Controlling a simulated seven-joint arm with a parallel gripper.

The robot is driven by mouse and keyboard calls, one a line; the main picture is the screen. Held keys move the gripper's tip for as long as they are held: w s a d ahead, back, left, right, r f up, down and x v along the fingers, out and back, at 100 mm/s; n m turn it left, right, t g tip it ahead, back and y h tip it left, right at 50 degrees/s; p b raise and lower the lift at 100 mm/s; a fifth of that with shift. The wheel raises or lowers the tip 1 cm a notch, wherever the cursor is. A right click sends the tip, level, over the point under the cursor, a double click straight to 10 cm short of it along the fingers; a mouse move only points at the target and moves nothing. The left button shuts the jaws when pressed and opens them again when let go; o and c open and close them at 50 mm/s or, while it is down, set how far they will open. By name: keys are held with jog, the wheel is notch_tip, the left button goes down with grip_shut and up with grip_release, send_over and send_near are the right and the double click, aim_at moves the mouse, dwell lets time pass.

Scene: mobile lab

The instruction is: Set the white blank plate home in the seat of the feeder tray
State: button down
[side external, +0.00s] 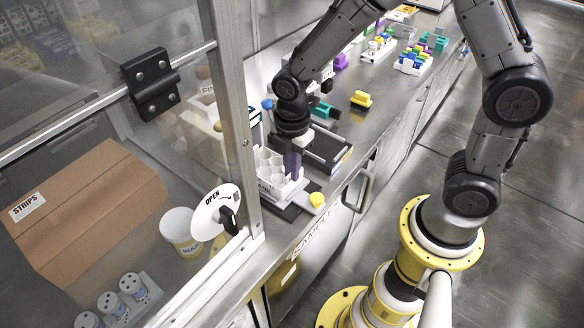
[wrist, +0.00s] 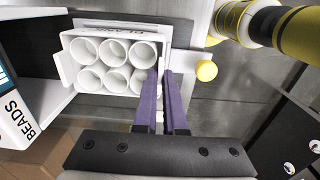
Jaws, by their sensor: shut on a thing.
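The white blank plate (wrist: 66,62), a white block with several round wells, shows at the upper left of the wrist view. It also shows under my gripper in the side view (side external: 274,186), with a dark-lettered label on its front. My gripper (wrist: 166,74) has its purple fingers close together at the plate's right edge, shut on it. The grip itself is partly hidden by the fingers. The grey feeder tray (wrist: 178,32) lies below the plate, with a yellow knob (wrist: 207,71) at its right; the knob shows in the side view (side external: 317,199). I cannot tell whether the plate touches the seat.
A glass sash with a metal frame post (side external: 232,120) is near the work at left. A dark open-topped box (side external: 325,150) stands behind my gripper, and a yellow block (side external: 361,99) lies farther back.

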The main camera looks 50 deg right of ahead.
jog(key=shift+f, duration=0.1)
jog(key=c, duration=1.4)
grip_release()
jog(key=shift+f, duration=0.1)
jog(key=o, duration=0.4)
notch_tip(320, 180, up, 12)
jog(key=r, duration=0.1)
jog(key=s+d+r+m+t, duration=0.2)
jog(key=s+d+r+m, duration=0.1)
jog(key=s+m, duration=0.5)
jog(key=s+d+r+m+t, duration=0.3)
jog(key=s+d+m, duration=0.1)
jog(key=s+m, duration=0.4)
jog(key=shift+s+r+m+t, duration=0.2)
jog(key=shift+m+t, duration=0.1)
jog(key=shift+m, duration=0.7)
